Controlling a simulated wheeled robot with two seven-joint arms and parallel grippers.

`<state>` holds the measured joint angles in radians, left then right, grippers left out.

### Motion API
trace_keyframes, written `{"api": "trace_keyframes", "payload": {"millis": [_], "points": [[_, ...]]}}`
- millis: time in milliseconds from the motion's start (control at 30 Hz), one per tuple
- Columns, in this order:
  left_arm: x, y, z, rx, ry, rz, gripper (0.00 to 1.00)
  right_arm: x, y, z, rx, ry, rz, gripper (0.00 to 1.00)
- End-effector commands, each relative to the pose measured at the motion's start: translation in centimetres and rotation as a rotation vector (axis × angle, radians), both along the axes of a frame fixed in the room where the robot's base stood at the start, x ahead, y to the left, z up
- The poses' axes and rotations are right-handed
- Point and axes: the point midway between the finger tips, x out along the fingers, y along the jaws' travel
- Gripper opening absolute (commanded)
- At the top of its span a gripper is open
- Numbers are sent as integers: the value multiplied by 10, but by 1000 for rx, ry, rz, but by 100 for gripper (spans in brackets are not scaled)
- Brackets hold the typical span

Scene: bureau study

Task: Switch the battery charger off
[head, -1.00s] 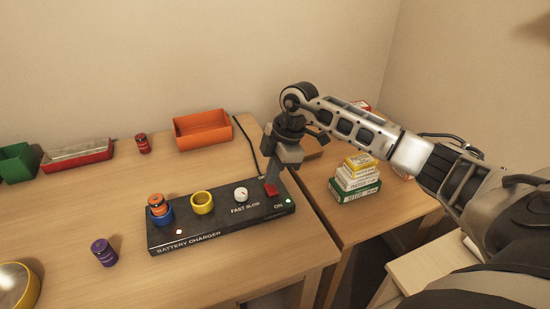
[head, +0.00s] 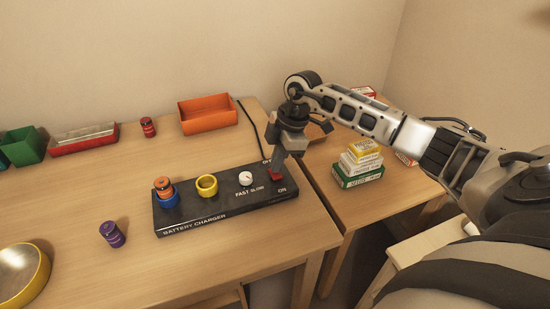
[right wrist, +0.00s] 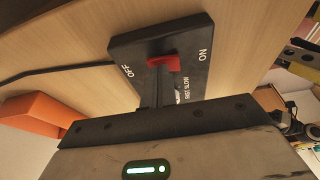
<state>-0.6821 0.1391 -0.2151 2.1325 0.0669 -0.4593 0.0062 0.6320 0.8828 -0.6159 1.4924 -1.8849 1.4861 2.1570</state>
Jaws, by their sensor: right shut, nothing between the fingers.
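The black battery charger (head: 228,212) lies on the desk, with a blue socket (head: 169,201) holding an orange battery (head: 163,184), an empty yellow socket (head: 207,185) and a white knob (head: 245,178). Its red switch (head: 277,177) sits at the right end between the OFF and ON labels. No indicator light shows lit. My right gripper (head: 278,166) is shut and empty, its tips right at the switch on the OFF side. The right wrist view shows the red switch (right wrist: 164,63) just beyond the fingers (right wrist: 155,92); I cannot tell whether they touch. My left gripper is out of view.
A purple battery (head: 112,234) and a yellow-rimmed bowl (head: 22,275) are at the front left. A red battery (head: 148,127), an orange tray (head: 208,116) and a red tray (head: 85,140) stand behind. Stacked boxes (head: 360,164) stand on the right-hand table.

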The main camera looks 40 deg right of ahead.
Motion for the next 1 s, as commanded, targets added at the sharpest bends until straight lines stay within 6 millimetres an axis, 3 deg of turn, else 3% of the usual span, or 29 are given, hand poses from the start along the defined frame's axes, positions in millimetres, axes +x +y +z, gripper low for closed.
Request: {"api": "trace_keyframes", "payload": {"millis": [267, 767, 1000], "points": [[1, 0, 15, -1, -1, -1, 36, -12, 4, 3, 0, 4, 1, 0], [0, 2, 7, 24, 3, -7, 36, -12, 4, 2, 1, 1, 0, 0], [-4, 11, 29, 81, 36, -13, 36, -10, 0, 57, 1, 1, -5, 0]]}}
